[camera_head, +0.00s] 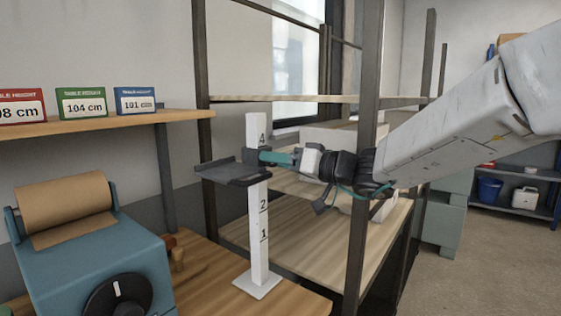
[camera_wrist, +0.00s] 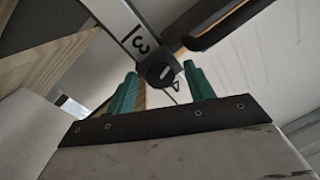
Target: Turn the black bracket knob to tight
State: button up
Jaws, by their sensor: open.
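A white upright post (camera_head: 257,225) with number marks stands on a square base on the wooden bench. A black bracket (camera_head: 235,173) with a flat shelf is mounted on the post between the marks 2 and 4. My gripper (camera_head: 266,157) reaches in from the right, its teal fingers at the bracket's side. In the wrist view, the round black knob (camera_wrist: 160,71) with a small pale mark lies between the two open teal fingertips. I cannot tell whether either finger touches it. The post (camera_wrist: 118,22) shows a 3 beside the knob. The knob is not clear in the head view.
A blue machine with a kraft paper roll (camera_head: 65,205) stands at the left front. A dark rack upright (camera_head: 362,200) stands close by my arm. A wooden shelf (camera_head: 160,116) carries table height signs (camera_head: 80,102). Open floor (camera_head: 430,285) lies to the right.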

jog(key=shift+c, duration=0.3)
jog(key=c, duration=0.9)
jog(key=shift+s+a+f+m+t+h, duration=0.1)
jog(key=shift+m+t, duration=0.5)
jog(key=shift+m, duration=3.15)
jog(key=shift+d+m+t+h, duration=0.1)
jog(key=shift+m+t, duration=0.5)
jog(key=shift+m, duration=3.1)
jog(key=shift+s+a+f+m+t+h, duration=0.1)
jog(key=shift+m+t, duration=0.5)
jog(key=shift+m, duration=3.15)
